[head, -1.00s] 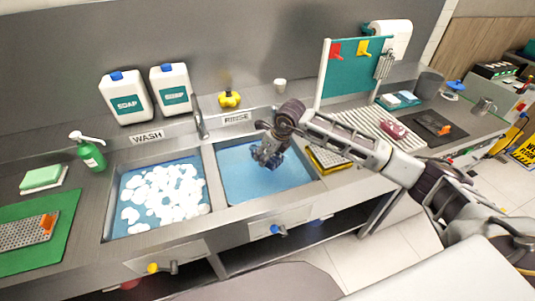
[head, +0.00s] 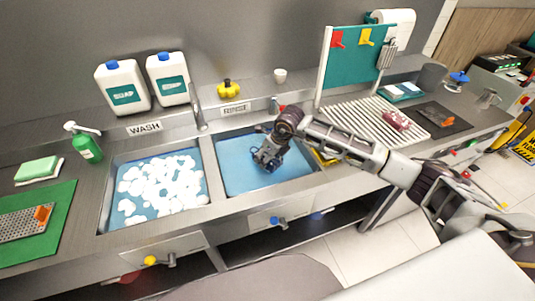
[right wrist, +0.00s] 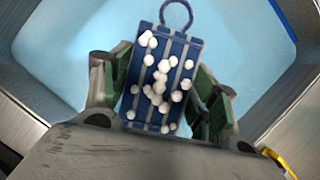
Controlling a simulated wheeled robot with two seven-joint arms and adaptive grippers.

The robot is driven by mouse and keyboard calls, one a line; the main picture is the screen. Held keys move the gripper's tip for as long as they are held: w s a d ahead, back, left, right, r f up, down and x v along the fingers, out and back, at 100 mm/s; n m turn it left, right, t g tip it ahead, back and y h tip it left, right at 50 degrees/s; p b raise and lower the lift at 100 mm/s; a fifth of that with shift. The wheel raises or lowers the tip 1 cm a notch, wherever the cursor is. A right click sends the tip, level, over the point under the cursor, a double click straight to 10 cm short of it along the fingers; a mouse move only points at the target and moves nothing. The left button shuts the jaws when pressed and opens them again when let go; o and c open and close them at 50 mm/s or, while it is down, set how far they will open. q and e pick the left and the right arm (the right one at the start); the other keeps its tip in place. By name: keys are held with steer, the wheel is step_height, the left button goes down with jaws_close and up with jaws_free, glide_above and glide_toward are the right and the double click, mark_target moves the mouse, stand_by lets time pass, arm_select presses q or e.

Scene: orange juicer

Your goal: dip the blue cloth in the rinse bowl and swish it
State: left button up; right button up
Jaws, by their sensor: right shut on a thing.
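The rinse bowl (head: 237,172) is a sink basin of blue water below the RINSE sign in the head view. Its blue water (right wrist: 70,35) also fills the back of the right wrist view. My right gripper (head: 267,158) reaches down over the right half of this basin. In the right wrist view, my right gripper (right wrist: 163,95) is shut on the blue cloth (right wrist: 185,48). The cloth is a blue, grey-striped piece with a loop at its far end, dotted with several white foam blobs. Whether it touches the water is unclear. My left gripper is not in view.
The wash basin (head: 118,230) with white foam lies to the left, with the faucet (head: 198,112) between the basins. Soap jugs (head: 123,88) stand behind. A ribbed rack (head: 365,118) is on the right.

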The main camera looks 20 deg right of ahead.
step_height(320, 180, down, 2)
steer(key=shift+f+b, duration=0.25)
steer(key=shift+b, duration=0.25)
step_height(320, 180, down, 7)
steer(key=b, duration=0.5)
steer(key=shift+r, duration=0.2)
steer(key=shift+f+b, duration=0.55)
steer(key=shift+f, duration=0.5)
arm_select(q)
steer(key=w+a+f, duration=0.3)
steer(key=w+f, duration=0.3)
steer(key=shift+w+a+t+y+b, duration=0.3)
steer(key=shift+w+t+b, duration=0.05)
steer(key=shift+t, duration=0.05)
arm_select(e)
steer(key=shift+d, duration=1.1)
